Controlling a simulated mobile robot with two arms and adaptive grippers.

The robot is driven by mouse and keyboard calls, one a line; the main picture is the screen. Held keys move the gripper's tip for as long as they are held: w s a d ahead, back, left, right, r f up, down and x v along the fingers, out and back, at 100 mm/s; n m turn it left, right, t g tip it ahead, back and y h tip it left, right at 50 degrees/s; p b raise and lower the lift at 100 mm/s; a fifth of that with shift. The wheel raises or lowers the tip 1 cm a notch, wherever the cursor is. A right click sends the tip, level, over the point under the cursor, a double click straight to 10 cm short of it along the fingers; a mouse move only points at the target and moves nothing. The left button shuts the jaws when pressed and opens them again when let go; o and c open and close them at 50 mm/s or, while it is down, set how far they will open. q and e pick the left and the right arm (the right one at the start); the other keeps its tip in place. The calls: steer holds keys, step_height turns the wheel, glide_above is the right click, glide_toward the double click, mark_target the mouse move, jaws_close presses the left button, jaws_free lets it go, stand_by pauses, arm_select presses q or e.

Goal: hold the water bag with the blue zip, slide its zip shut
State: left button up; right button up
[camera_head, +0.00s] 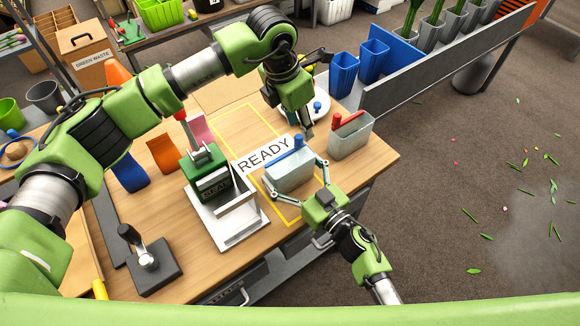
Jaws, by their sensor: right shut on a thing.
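The water bag with the blue zip (289,176) is a pale grey, box-like pouch standing on the table by the READY label. Its blue zip (283,150) runs along the top, with a raised blue tab at the right end. My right gripper (297,180) reaches in from the lower right, its two fingers on either side of the bag, shut on it. My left gripper (307,130) points down from above, just beyond and right of the blue tab. Its fingers are small and dark; I cannot tell whether they touch the tab or how wide they are.
A white round dish (322,113) lies behind my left gripper. A green SEAL press (207,178) with a white tray stands left. Blue buckets (343,76) stand at the back beside a grey panel (430,75).

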arm_select(q)
steer(key=shift+v, duration=0.85)
steer(key=shift+w+d, duration=0.1)
steer(key=shift+d, duration=0.05)
arm_select(e)
steer(key=o, duration=1)
